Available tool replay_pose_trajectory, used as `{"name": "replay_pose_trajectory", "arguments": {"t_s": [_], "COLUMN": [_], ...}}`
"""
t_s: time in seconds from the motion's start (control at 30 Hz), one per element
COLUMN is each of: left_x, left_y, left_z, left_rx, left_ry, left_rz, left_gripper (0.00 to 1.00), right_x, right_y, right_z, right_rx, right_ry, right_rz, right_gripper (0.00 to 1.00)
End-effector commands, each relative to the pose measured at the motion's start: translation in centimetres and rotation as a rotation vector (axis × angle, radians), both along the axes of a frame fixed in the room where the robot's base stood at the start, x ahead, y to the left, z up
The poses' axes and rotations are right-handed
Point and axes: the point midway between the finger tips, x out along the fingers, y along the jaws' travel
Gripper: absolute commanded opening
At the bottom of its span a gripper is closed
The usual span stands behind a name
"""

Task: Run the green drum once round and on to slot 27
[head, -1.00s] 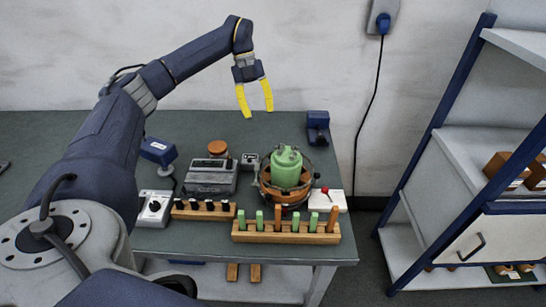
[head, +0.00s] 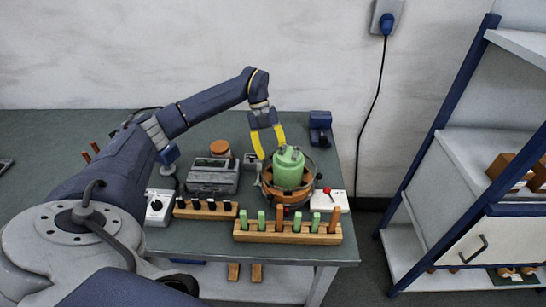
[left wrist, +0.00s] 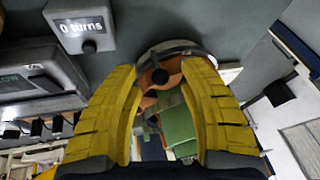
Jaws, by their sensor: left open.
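The green drum (head: 289,168) stands upright in a round wooden holder (head: 267,187) with a dark ring round it, towards the right of the bench. My left gripper (head: 268,150) is open, with yellow fingers pointing down, just above and to the left of the drum's top. In the left wrist view the green drum (left wrist: 178,130) shows between the open fingers (left wrist: 168,85), apart from a clear grip. A small grey counter (left wrist: 82,28) there reads "0 turns". The slot numbers cannot be read. My right gripper is not in view.
A wooden rack (head: 288,238) with green and orange pegs stands in front of the drum. A white box with a red knob (head: 327,198) is to its right. A grey device (head: 212,180) and a rack of black pegs (head: 205,213) stand left. A blue block (head: 320,122) is behind.

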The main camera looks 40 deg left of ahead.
Motion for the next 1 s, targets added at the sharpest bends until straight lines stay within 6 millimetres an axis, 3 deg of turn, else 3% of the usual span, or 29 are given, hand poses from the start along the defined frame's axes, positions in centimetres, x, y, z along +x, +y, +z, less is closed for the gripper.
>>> {"name": "replay_pose_trajectory", "arguments": {"t_s": [0.2, 0.63, 1.0], "left_x": [-0.2, -0.3, -0.3], "left_y": [-0.6, -0.7, -0.7], "left_z": [-1.3, -1.6, -1.6], "left_rx": [-0.001, -0.001, -0.001], "left_ry": [-0.001, -0.001, -0.001], "left_rz": [-0.001, -0.001, 0.000], "left_gripper": [0.41, 0.42, 0.00], "right_x": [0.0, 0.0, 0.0], "right_y": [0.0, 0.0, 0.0], "right_z": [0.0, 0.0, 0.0], "right_rx": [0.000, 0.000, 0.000], "right_ry": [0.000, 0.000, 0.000], "right_rz": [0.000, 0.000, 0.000], "right_gripper": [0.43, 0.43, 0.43]}}
